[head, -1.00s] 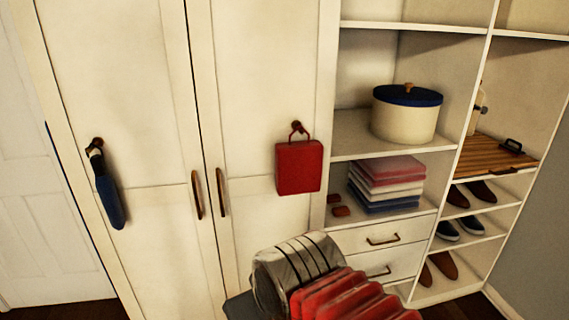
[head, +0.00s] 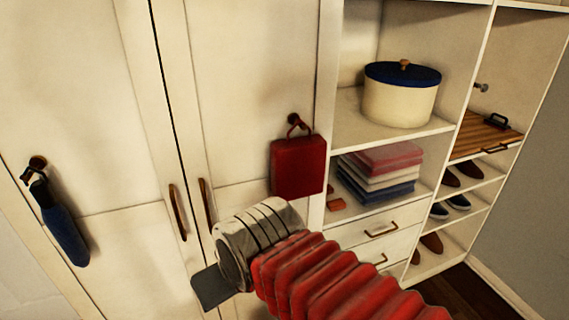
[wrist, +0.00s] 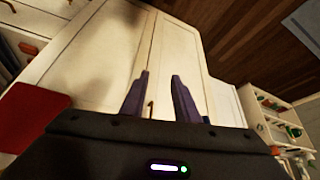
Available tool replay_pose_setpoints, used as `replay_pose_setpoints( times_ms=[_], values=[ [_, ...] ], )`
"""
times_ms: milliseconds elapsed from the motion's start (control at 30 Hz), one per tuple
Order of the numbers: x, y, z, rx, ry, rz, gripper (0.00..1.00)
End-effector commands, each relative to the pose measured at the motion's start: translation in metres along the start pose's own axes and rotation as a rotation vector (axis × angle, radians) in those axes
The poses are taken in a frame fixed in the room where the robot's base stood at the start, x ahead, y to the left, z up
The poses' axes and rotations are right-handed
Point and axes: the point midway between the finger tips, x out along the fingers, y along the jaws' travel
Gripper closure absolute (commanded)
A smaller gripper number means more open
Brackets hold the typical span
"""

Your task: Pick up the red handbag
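The red handbag (head: 298,167) hangs by its handle from a round knob on the right wardrobe door in the head view. Its lower edge is just above my arm's metal wrist. In the wrist view a red shape that looks like the handbag (wrist: 30,118) shows at the left edge, partly cut off. My gripper (wrist: 160,74) has two dark fingers standing apart with nothing between them. The handbag is to the left of the fingers, not between them. In the head view the fingers are hidden; only a dark piece at my arm's end shows.
A dark blue item (head: 62,225) hangs from the left door's knob. Door handles (head: 178,212) stick out below. Shelves to the right hold a lidded round box (head: 400,98), folded cloths (head: 380,172) and shoes. Drawers (head: 378,232) sit beneath.

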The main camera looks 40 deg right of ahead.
Motion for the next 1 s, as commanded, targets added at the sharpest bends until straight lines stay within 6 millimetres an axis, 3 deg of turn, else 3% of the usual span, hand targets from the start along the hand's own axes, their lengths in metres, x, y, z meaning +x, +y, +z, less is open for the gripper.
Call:
replay_pose_setpoints(
  times_ms=[667, 867, 1000],
  values=[
    [0.001, 0.003, -0.001, 0.045, -0.012, -0.002, 0.72],
    [0.008, 0.021, -0.003, 0.282, -0.073, -0.007, 0.72],
    [0.015, 0.037, -0.005, 0.543, -0.134, -0.015, 0.72]
  ],
)
